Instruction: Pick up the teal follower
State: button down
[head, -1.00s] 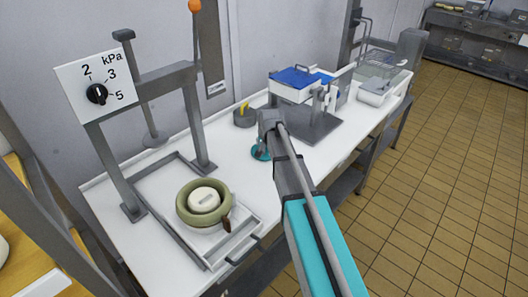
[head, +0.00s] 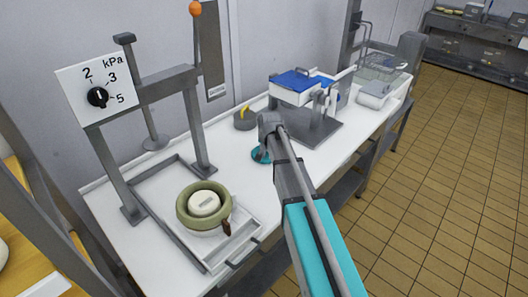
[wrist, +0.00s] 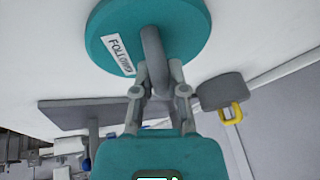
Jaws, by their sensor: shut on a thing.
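The teal follower is a round disc with a grey handle and a white label reading "FOLLOWER". It fills the top of the wrist view (wrist: 185,30), and part of it shows in the head view (head: 259,155) below my arm's end. My gripper (wrist: 160,78) is shut on the grey handle, with a finger on each side of it. In the head view my wrist hides most of the gripper and part of the disc. I cannot tell whether the disc touches the white table (head: 165,160) or is just above it.
A grey round weight with a yellow handle (head: 244,119) stands just behind the follower. The press frame (head: 160,80) with a kPa dial stands at left, over a tray with a green ring mould (head: 187,205).

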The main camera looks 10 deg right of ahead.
jog(key=shift+r, duration=0.1)
notch_tip(320, 180, up, 3)
jog(key=p, duration=0.3)
jog(key=s+d+r+p, duration=0.4)
jog(key=s+r+p, duration=0.5)
jog(key=s, duration=0.4)
jog(key=shift+s+r+p, duration=0.2)
jog(key=shift+r+p, duration=0.2)
jog(key=shift+p, duration=0.1)
jog(key=shift+w+d, duration=0.1)
jog(key=shift+d, duration=0.1)
dwell(0.3)
